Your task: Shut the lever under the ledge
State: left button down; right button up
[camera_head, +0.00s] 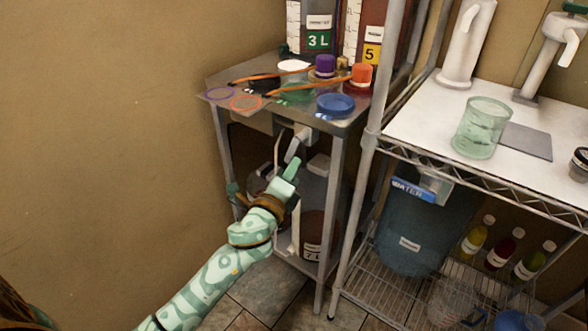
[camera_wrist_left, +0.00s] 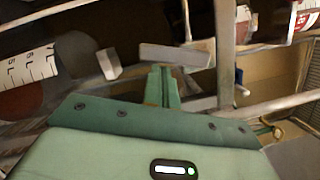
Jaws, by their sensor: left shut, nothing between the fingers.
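A grey lever (camera_head: 293,149) hangs down at a slant from a pale fitting (camera_head: 304,132) under the front ledge (camera_head: 260,119) of the steel table. My left gripper (camera_head: 293,165) reaches up from below, its green fingers shut and empty, with the tips just under the lever's lower end in the head view. I cannot tell whether they touch it. In the left wrist view the closed fingers (camera_wrist_left: 161,75) point at a grey bar (camera_wrist_left: 176,55), which may be the lever. My right gripper is out of view.
The steel table carries a blue lid (camera_head: 335,104), purple and orange caps and coloured rings. Its front leg (camera_head: 331,210) and the rack's post (camera_head: 362,170) stand right of my arm. Dark containers with labels sit below. A wall is at left; open floor lies in front.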

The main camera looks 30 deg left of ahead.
pick_arm(q)
jog(key=shift+a, duration=0.1)
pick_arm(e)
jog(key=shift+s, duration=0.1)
pick_arm(q)
jog(key=m, duration=0.1)
jog(key=a+m, duration=0.1)
jog(key=m+b, duration=0.1)
jog(key=shift+w+a+f+m+t+h, duration=0.1)
jog(key=shift+a+f+m+t+h, duration=0.05)
jog(key=shift+a+m+t+h, duration=0.15)
jog(key=shift+a+m+t+h+b, duration=0.3)
jog(key=shift+a+m+b, duration=0.1)
jog(key=shift+m, duration=0.7)
jog(key=m, duration=0.2)
jog(key=a+r+m+h+b, duration=0.1)
jog(key=m, duration=0.2)
jog(key=a+r+m+h, duration=0.1)
jog(key=m, duration=0.1)
jog(key=shift+w+a+r+m+t, duration=0.1)
jog(key=shift+a+m+t, duration=0.1)
jog(key=shift+m+t, duration=0.15)
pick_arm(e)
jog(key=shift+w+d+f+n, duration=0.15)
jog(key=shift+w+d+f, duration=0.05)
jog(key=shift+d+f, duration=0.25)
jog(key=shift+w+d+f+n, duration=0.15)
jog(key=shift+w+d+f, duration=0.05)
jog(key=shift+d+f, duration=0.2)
